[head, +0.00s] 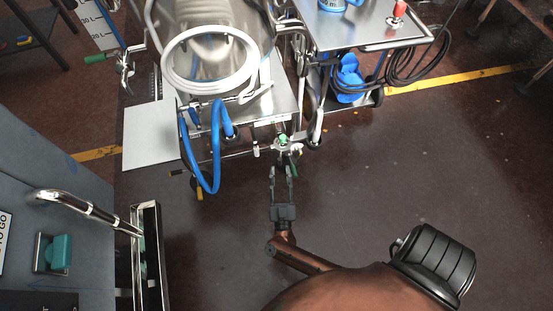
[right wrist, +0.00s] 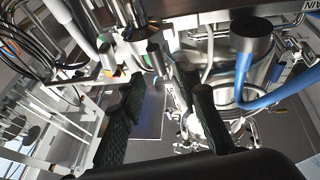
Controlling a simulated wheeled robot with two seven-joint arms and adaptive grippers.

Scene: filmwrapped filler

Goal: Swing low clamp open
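A small metal clamp (head: 288,148) with green parts sits low at the front edge of the steel machine in the head view. My right gripper (head: 281,169) is just in front of it, fingers pointing at it. In the right wrist view the two dark fingers (right wrist: 160,95) stand apart, with metal fittings and a green part (right wrist: 133,35) beyond their tips. I see nothing held between them. Whether a finger touches the clamp cannot be told. A second green-handled clamp (head: 95,57) shows at the upper left. My left gripper is not in view.
The steel machine (head: 205,60) carries a white hose ring (head: 210,60) and a hanging blue hose (head: 213,165). A steel cart (head: 370,30) with black cables stands at the right. A blue-grey cabinet (head: 45,160) is at the left.

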